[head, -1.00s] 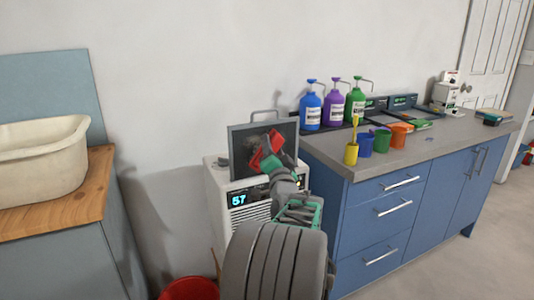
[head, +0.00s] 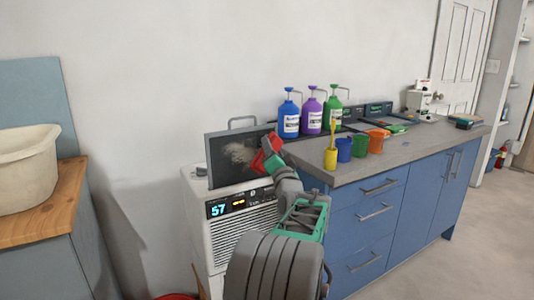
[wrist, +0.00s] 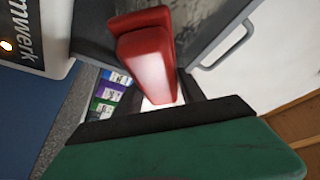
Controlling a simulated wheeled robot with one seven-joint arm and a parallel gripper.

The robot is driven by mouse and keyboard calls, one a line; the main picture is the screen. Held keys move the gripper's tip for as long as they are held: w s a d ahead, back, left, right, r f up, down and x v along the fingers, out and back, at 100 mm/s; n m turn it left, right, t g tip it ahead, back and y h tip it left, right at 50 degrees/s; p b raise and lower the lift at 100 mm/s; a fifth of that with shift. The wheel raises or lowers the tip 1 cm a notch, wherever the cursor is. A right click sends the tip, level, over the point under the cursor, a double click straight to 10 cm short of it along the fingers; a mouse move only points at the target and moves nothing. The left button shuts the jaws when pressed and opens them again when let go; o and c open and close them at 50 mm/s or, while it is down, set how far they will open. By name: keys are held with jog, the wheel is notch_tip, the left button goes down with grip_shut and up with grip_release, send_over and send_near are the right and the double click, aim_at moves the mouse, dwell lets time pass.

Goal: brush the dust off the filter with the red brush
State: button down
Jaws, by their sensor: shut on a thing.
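The filter (head: 222,170) is a dark panel in a grey frame with a handle on top. It stands upright on the white machine in the head view. A pale patch of dust (head: 238,153) shows on its face. The filter's dark face and handle also show in the wrist view (wrist: 210,22). My gripper (head: 273,158) is shut on the red brush (head: 260,163), at the right edge of the filter. The brush also fills the middle of the wrist view (wrist: 148,55). I cannot tell whether its bristles touch the filter.
The white machine (head: 240,231) with a lit display stands beside the blue cabinet (head: 380,215). Coloured cups and three pump bottles (head: 312,112) stand on the counter, close right of my gripper. A cream basin (head: 28,170) sits on a wooden top at left.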

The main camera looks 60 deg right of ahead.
jog(key=shift+s, duration=0.1)
jog(key=shift+s+a+f+b, duration=0.1)
jog(key=shift+s+f+b, duration=0.05)
jog(key=shift+s+b, duration=0.15)
jog(key=s+b, duration=0.1)
jog(key=s+a+b, duration=0.1)
jog(key=s+a, duration=0.1)
jog(key=s, duration=0.1)
jog(key=shift+a+b, duration=0.25)
jog(key=shift+b, duration=0.15)
jog(key=shift+s+a, duration=0.15)
jog(key=s, duration=0.1)
jog(key=s+a+b, duration=0.1)
jog(key=shift+s+a+b, duration=0.25)
jog(key=shift+s+b, duration=0.05)
jog(key=shift+s, duration=0.1)
